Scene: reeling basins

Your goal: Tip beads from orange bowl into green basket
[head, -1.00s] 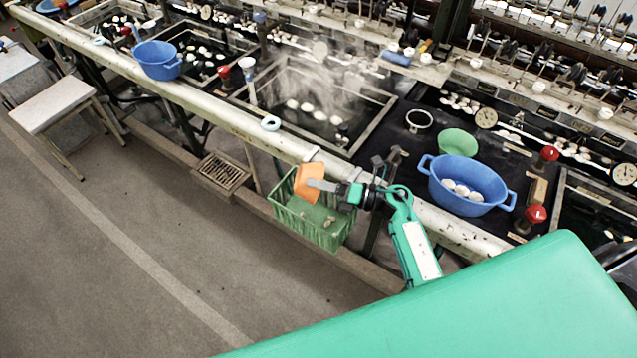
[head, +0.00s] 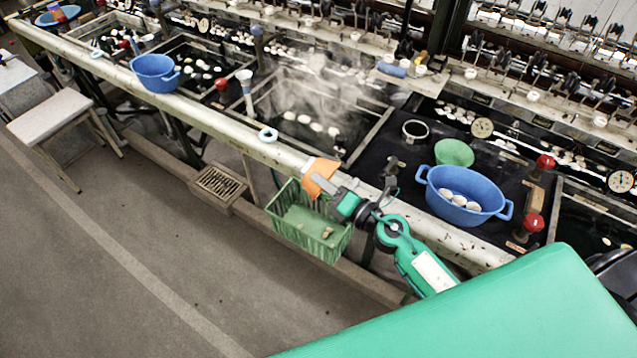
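My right gripper (head: 334,187) is shut on the orange bowl (head: 314,186), holding it tilted near the table's front rail. The bowl is above the back part of the green basket (head: 289,232), with a paler orange face turned upward. Its inside is not clear, so I cannot tell whether beads are in it. The green basket is open-topped and hangs below the rail's front side. A few small brownish pieces (head: 327,232) lie on its floor; they are too small to identify surely. My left gripper is not in view.
A blue two-handled tub (head: 462,209) with white cocoons and a green bowl (head: 454,152) stand on the right worktop.

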